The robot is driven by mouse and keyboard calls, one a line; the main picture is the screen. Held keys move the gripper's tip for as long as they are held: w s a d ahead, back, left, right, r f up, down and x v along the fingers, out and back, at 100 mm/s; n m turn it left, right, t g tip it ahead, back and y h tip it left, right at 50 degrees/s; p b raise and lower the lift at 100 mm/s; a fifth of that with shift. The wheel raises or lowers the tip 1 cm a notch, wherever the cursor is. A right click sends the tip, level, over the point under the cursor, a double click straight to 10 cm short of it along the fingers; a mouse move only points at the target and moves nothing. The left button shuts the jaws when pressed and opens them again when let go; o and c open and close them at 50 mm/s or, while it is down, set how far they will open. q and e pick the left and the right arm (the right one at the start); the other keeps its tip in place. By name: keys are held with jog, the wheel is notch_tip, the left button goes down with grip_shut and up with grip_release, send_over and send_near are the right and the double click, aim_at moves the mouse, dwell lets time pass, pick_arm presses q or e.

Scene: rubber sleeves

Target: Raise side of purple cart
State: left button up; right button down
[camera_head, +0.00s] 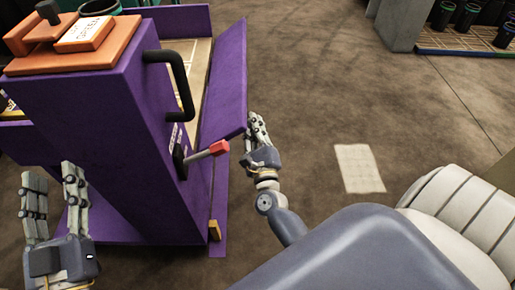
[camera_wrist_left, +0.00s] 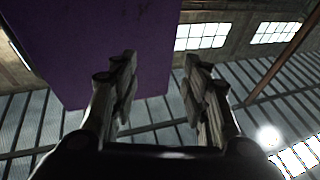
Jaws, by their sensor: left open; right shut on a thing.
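The purple cart (camera_head: 125,130) stands at the left in the head view, and a purple surface of it (camera_wrist_left: 110,45) fills the upper left of the left wrist view. Its purple side panel (camera_head: 226,75) slants outward along the cart's right side. My right gripper (camera_head: 256,128) is shut on the near lower corner of this panel; its fingers partly hide the contact. My left gripper (camera_head: 51,172) is open and empty in front of the cart's near end, with its fingers pointing up. Its spread fingers also show in the left wrist view (camera_wrist_left: 160,78).
A black handle (camera_head: 183,85) and a red-tipped lever (camera_head: 210,152) stick out from the cart's end. An orange top (camera_head: 75,50) sits on the cart. A pale sheet (camera_head: 359,168) lies on the floor at right. Black containers (camera_head: 467,18) stand at the upper right. The middle floor is clear.

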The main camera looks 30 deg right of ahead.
aim_at(246, 119)
jog(key=r+n+p, duration=0.1)
jog(key=a+r+n+p, duration=0.1)
jog(key=p, duration=0.1)
jog(key=w+r+p, duration=0.1)
jog(key=p, duration=0.1)
jog(key=shift+a+r+n+y, duration=0.15)
jog(key=shift+a+n+y, duration=0.25)
pick_arm(q)
jog(key=s+a+f+g+y, duration=0.2)
jog(key=s+f+g, duration=0.3)
jog(key=f, duration=0.6)
jog(key=s+a+f+g+y, duration=0.2)
jog(key=s+a+f+g, duration=0.2)
jog(key=f+g, duration=0.5)
jog(key=shift+s+f+n+g, duration=0.3)
jog(key=shift+s+f, duration=0.75)
jog(key=shift+s, duration=0.25)
jog(key=shift+w, duration=0.15)
